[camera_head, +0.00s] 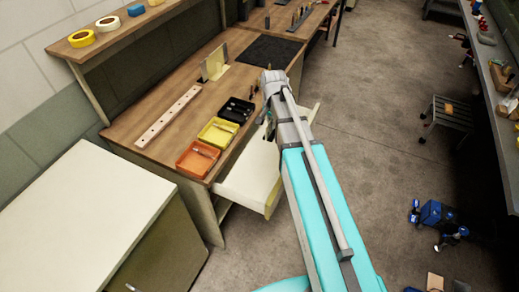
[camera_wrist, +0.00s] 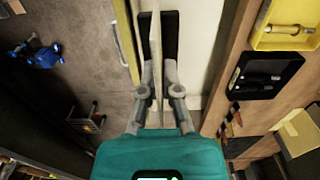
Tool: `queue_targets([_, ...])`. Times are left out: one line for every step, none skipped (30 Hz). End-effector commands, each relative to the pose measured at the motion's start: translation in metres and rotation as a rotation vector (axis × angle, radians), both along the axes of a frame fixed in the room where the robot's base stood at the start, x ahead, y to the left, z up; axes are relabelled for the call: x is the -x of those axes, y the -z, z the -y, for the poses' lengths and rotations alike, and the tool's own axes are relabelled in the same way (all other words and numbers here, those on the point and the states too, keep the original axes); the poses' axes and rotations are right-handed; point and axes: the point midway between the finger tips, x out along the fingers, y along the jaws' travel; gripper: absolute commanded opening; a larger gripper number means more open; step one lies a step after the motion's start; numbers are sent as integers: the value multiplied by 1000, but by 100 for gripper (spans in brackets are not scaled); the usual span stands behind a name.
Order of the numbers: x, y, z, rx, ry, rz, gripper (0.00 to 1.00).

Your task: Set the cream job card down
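The cream job card (camera_wrist: 156,45) shows nearly edge-on in the wrist view, as a thin pale strip between the two fingers of my gripper (camera_wrist: 157,40). The dark pads lie against it on both sides, and my gripper looks shut on it. In the head view my gripper (camera_head: 266,125) is by the desk's front edge, over the open drawer (camera_head: 248,182); my arm hides most of it, and the held card is not clear there. The pale drawer interior (camera_wrist: 203,50) lies beneath the fingers in the wrist view.
On the desk (camera_head: 150,112) stand orange (camera_head: 197,160), yellow (camera_head: 218,131) and black (camera_head: 236,110) trays, a drilled strip (camera_head: 167,117), a dark mat (camera_head: 270,50) and an upright pale yellow sheet in a holder (camera_head: 214,63). A white-topped cabinet (camera_head: 80,215) stands at left.

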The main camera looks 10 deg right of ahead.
Motion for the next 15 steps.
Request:
queue_targets([0, 0, 2, 0, 3, 0, 0])
queue_targets([0, 0, 3, 0, 4, 0, 0])
queue_targets([0, 1, 4, 0, 6, 0, 0])
queue_targets([0, 1, 4, 0, 7, 0, 0])
queue_targets([1, 2, 4, 0, 7, 0, 0])
queue_targets([1, 3, 4, 0, 8, 0, 0])
queue_targets([2, 5, 4, 0, 9, 0, 0])
queue_targets([3, 6, 4, 0, 9, 0, 0])
queue_targets([4, 9, 3, 0, 10, 0, 0])
queue_targets([5, 12, 2, 0, 10, 0, 0])
queue_targets([6, 15, 1, 0, 10, 0, 0])
queue_targets([8, 19, -1, 0, 11, 0, 0])
queue_targets([10, 23, -3, 0, 11, 0, 0])
queue_targets([12, 27, -5, 0, 11, 0, 0])
queue_targets([14, 33, -8, 0, 11, 0, 0])
